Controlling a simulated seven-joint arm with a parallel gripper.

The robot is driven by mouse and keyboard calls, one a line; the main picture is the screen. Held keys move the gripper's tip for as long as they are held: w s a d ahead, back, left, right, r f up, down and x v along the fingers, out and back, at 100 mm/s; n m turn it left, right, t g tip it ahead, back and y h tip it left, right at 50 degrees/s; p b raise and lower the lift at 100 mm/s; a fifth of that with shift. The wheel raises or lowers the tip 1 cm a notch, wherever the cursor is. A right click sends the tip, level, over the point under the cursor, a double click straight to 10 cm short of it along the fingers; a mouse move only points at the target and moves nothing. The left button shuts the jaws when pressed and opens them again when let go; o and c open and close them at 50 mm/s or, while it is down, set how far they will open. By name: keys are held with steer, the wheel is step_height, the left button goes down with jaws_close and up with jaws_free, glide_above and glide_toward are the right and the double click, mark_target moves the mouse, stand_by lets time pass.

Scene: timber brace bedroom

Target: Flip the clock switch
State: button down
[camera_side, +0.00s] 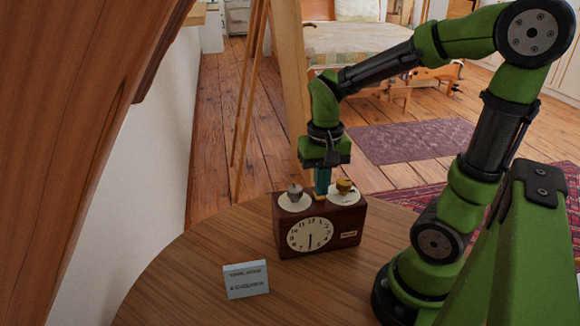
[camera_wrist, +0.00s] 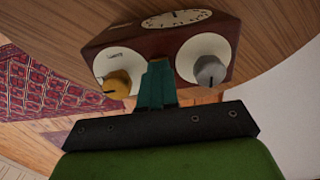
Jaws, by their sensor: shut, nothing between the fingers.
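A dark red-brown wooden clock (camera_side: 341,239) stands upright on the table, with a white dial on its front. On its top are a silver knob (camera_side: 295,192) at the left and a gold knob (camera_side: 344,186) at the right, each on a white disc. My gripper (camera_side: 321,194) points down with its teal fingers shut and empty, between the two knobs at the clock's top. In the wrist view the fingers (camera_wrist: 158,84) lie between the gold knob (camera_wrist: 117,83) and the silver knob (camera_wrist: 210,70), closer to the gold one. Whether they touch the clock I cannot tell.
The round wooden table (camera_side: 190,275) has free room left of the clock. A small light-blue sign (camera_side: 246,279) stands in front of the clock. A wooden easel (camera_side: 291,90) stands on the floor behind. A bed (camera_side: 350,45) and rugs are farther back.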

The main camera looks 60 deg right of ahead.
steer(key=shift+f, duration=0.55)
steer(key=shift+r, duration=3.5)
steer(key=shift+w, duration=0.2)
steer(key=s+a+r+n+t+y, duration=0.1)
steer(key=a+r+n+t+y, duration=0.1)
steer(key=a+n+t, duration=0.3)
steer(key=a+r+t, duration=0.1)
steer(key=a+t, duration=0.1)
steer(key=a, duration=0.1)
steer(key=shift+s, duration=0.25)
steer(key=shift+r, duration=0.1)
